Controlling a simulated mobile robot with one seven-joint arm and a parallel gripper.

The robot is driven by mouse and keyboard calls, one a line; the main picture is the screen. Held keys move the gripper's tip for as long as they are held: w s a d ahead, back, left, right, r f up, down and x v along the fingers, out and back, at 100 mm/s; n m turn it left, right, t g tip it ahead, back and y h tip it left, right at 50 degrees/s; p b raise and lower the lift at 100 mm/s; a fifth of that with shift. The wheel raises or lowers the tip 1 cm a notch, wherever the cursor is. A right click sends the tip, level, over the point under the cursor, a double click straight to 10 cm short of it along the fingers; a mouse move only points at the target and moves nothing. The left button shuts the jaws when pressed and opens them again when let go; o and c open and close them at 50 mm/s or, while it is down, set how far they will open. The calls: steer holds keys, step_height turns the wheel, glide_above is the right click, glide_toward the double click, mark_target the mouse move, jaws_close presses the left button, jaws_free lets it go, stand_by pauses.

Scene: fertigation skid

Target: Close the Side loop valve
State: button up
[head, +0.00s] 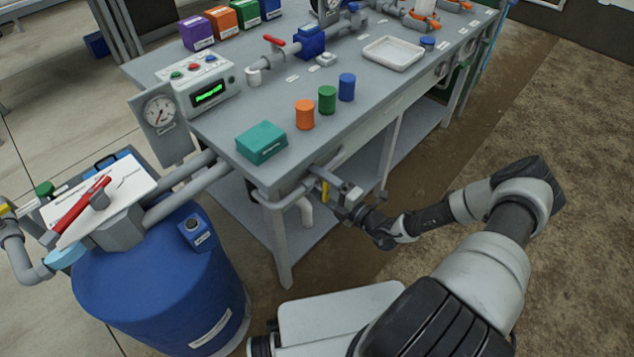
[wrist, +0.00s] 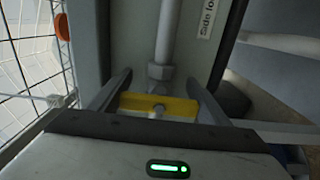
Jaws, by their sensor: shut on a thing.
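The Side loop valve has a yellow lever handle (wrist: 172,106), seen close up in the wrist view between my fingers. The handle lies crosswise to the grey pipe (wrist: 166,35) that runs up from the valve body (wrist: 160,75). A white label (wrist: 207,18) beside the pipe reads "Side lo…", cut off at the edge. My gripper (wrist: 160,98) is shut on the handle, a finger at each end.
The grey bench (head: 225,125) stands just above and behind the valve, carrying a teal box (head: 261,143) and several coloured caps. A blue tank (head: 160,290) stands at left with a red-handled valve (head: 82,204) above it. Open floor (head: 560,130) lies to the right.

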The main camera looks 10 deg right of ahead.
stand_by(0.4)
steer(key=o, duration=1.1)
steer(key=shift+c, duration=0.2)
steer(key=p+v, duration=0.1)
steer(key=v, duration=1.6)
steer(key=shift+s+d+p, duration=0.15)
steer(key=shift+s+p, duration=0.05)
steer(key=shift+p, duration=0.1)
